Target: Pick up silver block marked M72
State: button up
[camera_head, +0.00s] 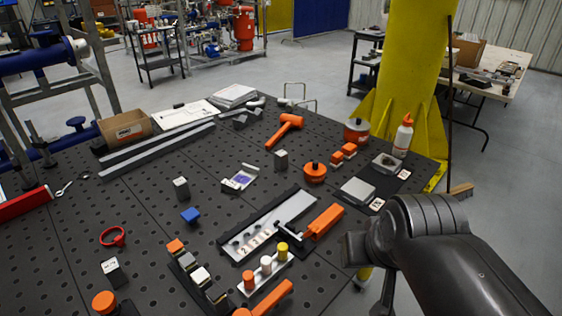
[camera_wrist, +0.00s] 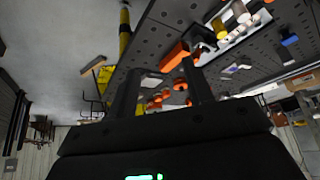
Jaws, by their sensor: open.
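Several small silver-grey blocks with pale marked tops stand apart on the black perforated table (camera_head: 150,225). One block (camera_head: 181,188) is left of centre, one block (camera_head: 281,159) is farther back near the middle, and one block (camera_head: 112,271) is at the front left. Their markings are too small to read, so I cannot tell which is M72. My gripper is open and empty in the wrist view (camera_wrist: 162,70), its two dark fingers spread. In the head view my arm is at the right, beyond the table's right edge and away from these blocks.
A yellow column (camera_head: 411,60) and white bottle (camera_head: 403,137) are at the back right.

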jog(key=shift+o, duration=1)
jog(key=w+a+r+n, duration=0.2)
jog(key=w+r, duration=0.4)
jog(key=w, duration=0.6)
jog(key=n+g+y, duration=0.2)
jog(key=n+y, duration=0.1)
jog(key=n, duration=0.3)
send_over(281, 153)
jog(key=s+d, duration=0.2)
notch_tip(281, 153, down, 14)
jog(key=x, duration=0.5)
jog(key=shift+w+d, duration=0.1)
jog(key=shift+d, duration=0.05)
jog(key=x, duration=0.5)
jog(key=shift+s+f, duration=0.15)
jog(key=shift+s, duration=0.15)
